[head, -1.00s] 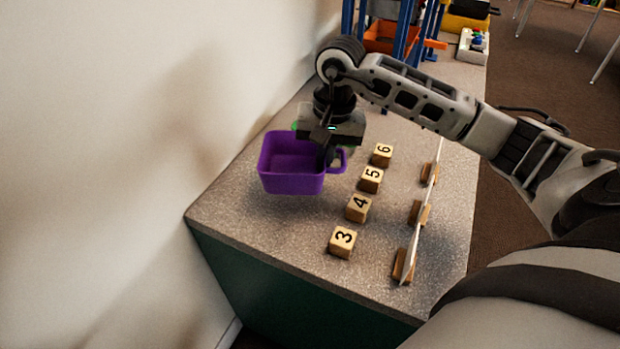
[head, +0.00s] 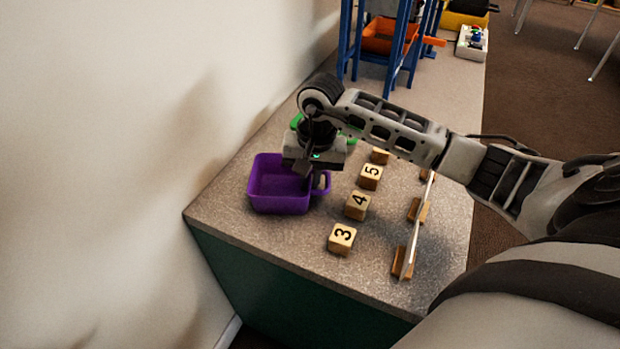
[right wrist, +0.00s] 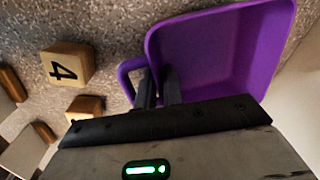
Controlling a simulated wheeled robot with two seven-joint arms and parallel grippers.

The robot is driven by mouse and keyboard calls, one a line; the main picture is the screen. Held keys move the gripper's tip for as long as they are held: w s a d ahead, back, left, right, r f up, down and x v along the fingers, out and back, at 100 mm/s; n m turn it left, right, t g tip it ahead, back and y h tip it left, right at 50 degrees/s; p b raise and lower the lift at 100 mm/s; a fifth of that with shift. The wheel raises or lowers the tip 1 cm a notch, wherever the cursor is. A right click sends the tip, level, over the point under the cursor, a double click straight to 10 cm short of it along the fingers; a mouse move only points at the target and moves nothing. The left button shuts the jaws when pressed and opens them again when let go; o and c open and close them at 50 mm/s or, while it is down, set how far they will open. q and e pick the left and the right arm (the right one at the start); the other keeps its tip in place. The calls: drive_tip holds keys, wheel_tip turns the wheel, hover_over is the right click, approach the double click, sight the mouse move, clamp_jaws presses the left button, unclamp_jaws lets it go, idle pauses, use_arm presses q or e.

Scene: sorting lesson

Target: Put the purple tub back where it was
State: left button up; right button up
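The purple tub (head: 279,204) is upright near the left end of the grey counter, close to the wall. My right gripper (head: 314,180) reaches down at the tub's right side, where its handle is. In the right wrist view (right wrist: 158,84) one finger is inside the tub (right wrist: 225,50) and the other is in the handle loop, with the tub's wall between them. The gripper looks shut on that wall. The tub looks empty. I cannot tell whether its base touches the counter. My left gripper is not in view.
Wooden number blocks, such as the 3 (head: 341,239) and the 4 (head: 357,206), stand in a row right of the tub. A thin white board (head: 414,240) in wooden feet stands beyond them. A green object (head: 296,121) is partly hidden behind my gripper. A blue rack (head: 345,50) stands farther back.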

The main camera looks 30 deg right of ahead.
drive_tip(key=shift+o, duration=0.8)
drive_tip(key=shift+r, duration=0.1)
drive_tip(key=shift+r+p, duration=0.25)
drive_tip(key=shift+p, duration=0.05)
wheel_tip(320, 180, up, 12)
drive_tip(key=d, duration=0.1)
drive_tip(key=shift+s+f, duration=0.15)
drive_tip(key=shift+s, duration=0.15)
